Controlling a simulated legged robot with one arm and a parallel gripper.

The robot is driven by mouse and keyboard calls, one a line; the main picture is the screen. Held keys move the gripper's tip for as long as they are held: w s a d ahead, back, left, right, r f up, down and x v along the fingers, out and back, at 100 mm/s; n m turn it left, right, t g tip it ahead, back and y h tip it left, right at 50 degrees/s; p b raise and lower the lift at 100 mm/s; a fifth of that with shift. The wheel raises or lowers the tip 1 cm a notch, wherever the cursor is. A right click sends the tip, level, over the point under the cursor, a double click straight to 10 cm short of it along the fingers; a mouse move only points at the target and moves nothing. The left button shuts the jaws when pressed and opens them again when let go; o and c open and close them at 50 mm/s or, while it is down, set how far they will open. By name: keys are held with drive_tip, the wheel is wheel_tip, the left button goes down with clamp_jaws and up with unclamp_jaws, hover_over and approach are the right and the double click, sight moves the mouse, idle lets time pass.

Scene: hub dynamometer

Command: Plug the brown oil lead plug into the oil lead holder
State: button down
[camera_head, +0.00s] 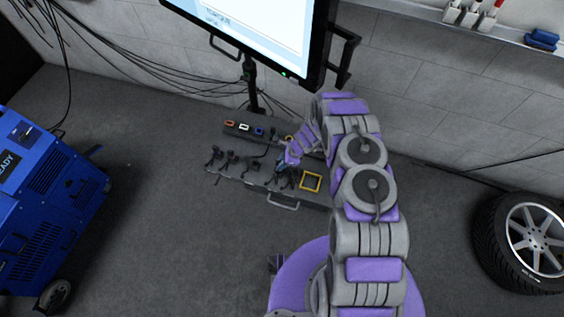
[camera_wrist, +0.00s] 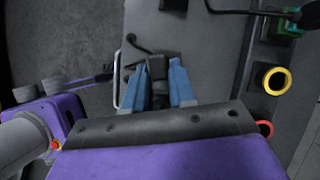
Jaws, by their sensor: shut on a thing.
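My gripper (camera_head: 291,156) is over the dark bench unit in the head view. In the wrist view my gripper (camera_wrist: 158,84) has its two blue fingers shut on a dark plug (camera_wrist: 157,68). A thin dark lead curves away from the plug's far end. The plug looks black here, and I cannot make out brown on it. A row of colored sockets runs along the unit's back, with orange (camera_head: 230,123), white (camera_head: 244,127) and blue (camera_head: 259,132) ones. A yellow ring (camera_wrist: 277,81) stands right of my gripper, apart from it. I cannot tell which is the oil lead holder.
Several dark leads (camera_head: 228,160) lie on the unit's front left. A yellow square frame (camera_head: 311,182) and a handle (camera_head: 283,202) are at its front. A screen (camera_head: 255,30) on a post stands behind. A blue machine (camera_head: 50,200) is left, a tire (camera_head: 525,240) right.

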drive_tip(key=shift+f, duration=1.05)
drive_tip(key=shift+f+b, duration=0.35)
drive_tip(key=c, duration=0.9)
unclamp_jaws()
drive_tip(key=shift+o, duration=0.2)
drive_tip(key=shift+r, duration=0.1)
